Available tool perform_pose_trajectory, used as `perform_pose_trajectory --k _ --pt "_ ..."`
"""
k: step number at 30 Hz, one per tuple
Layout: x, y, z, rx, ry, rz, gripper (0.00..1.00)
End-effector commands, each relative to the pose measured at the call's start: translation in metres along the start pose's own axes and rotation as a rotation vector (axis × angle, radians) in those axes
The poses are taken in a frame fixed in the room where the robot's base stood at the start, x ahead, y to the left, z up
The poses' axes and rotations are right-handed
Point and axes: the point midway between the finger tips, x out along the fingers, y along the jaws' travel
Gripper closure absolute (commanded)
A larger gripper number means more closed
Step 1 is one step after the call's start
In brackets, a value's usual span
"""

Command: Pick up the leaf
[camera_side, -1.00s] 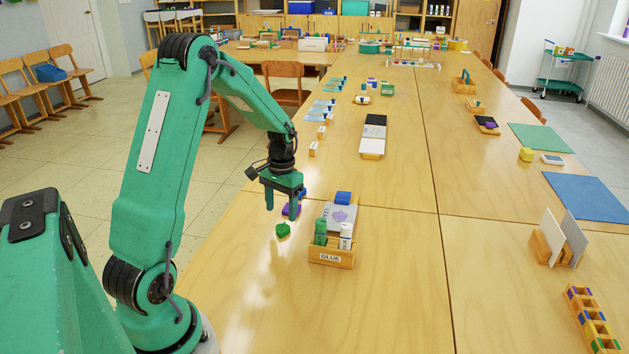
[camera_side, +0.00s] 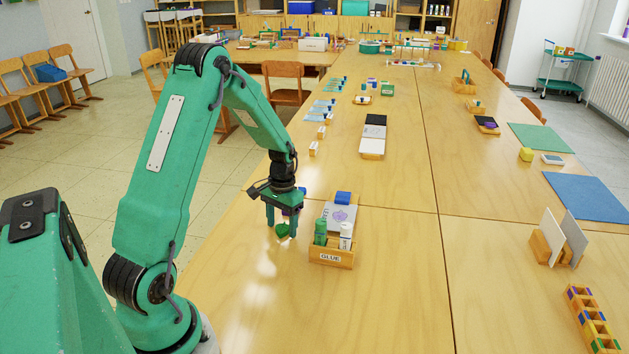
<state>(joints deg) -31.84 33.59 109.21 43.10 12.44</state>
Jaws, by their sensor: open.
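The leaf is a small dark green piece (camera_side: 282,231) lying on the wooden table, left of the glue box. My gripper (camera_side: 282,222) is open and points down right at the leaf. One finger shows to the left of the leaf and the other behind or to its right. I cannot tell whether either finger touches it.
A wooden box labelled GLUE (camera_side: 331,258) stands close to the right of the gripper, with a green bottle (camera_side: 320,232) and a white bottle (camera_side: 346,236) in it. The table (camera_side: 370,310) in front is clear. A black and white tray (camera_side: 373,140) lies farther back.

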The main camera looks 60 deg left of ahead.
Motion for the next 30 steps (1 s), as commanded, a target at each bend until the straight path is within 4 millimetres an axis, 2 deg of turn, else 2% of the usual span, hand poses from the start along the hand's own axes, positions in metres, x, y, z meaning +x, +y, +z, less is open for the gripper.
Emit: perform_pose_trajectory --k 3,4,9,11,23,30 --pt "0.0 0.0 0.0 0.0 0.0 0.0 0.38" --pt "0.0 0.0 0.0 0.0 0.0 0.0 0.42" --pt "0.0 0.0 0.0 0.0 0.0 0.0 0.75" --pt "0.0 0.0 0.0 0.0 0.0 0.0 0.86" --pt "-0.005 0.0 0.0 0.0 0.001 0.0 0.86" --pt "-0.027 0.0 0.002 0.0 0.004 -0.001 0.86"
